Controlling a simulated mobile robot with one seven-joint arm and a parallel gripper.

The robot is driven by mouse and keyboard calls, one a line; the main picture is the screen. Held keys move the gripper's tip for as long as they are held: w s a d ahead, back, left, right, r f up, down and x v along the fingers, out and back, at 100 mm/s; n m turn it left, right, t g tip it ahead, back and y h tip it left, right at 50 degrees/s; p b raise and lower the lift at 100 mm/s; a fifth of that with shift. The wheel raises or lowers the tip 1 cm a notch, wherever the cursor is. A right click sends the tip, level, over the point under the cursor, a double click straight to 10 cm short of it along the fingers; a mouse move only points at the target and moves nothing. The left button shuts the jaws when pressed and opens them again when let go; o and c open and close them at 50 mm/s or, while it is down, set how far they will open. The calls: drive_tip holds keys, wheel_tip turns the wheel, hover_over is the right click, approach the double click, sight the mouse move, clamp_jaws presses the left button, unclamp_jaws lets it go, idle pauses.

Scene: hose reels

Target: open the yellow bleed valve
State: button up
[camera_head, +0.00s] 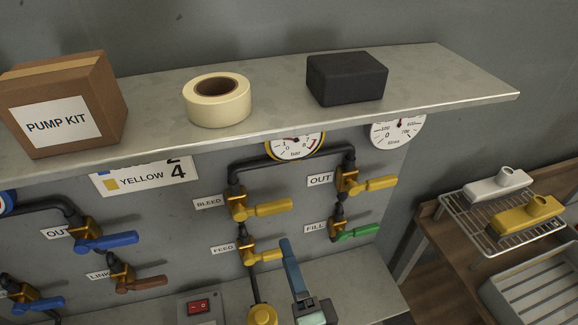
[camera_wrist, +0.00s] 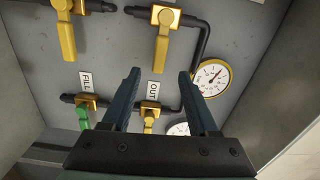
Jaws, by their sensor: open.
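The bleed valve (camera_head: 238,205) is brass with a yellow lever (camera_head: 268,208), beside a BLEED label on the grey panel. Its lever points right, crosswise to the dark pipe rising from it. In the wrist view, which is turned, its yellow lever (camera_wrist: 161,52) hangs down from the top centre. My gripper (camera_wrist: 158,78) is open and empty, its fingertips on either side of the line below that lever, with no contact visible. In the head view a blue-grey finger (camera_head: 290,265) of my gripper shows below and right of the bleed valve; the other finger is unclear.
Yellow OUT (camera_head: 380,184) and FEED (camera_head: 265,256) levers and a green FILL lever (camera_head: 358,231) sit close by. A shelf (camera_head: 450,80) overhangs the panel, carrying a box (camera_head: 105,85), tape roll (camera_head: 230,110) and dark block (camera_head: 347,78). A bar gauge (camera_wrist: 212,78) is near.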

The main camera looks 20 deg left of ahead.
sight(275, 212)
drive_tip(key=shift+m, duration=0.4)
drive_tip(key=p+x, duration=0.4)
drive_tip(key=x, duration=0.8)
drive_tip(key=shift+w, duration=0.3)
clamp_jaws()
idle(0.8)
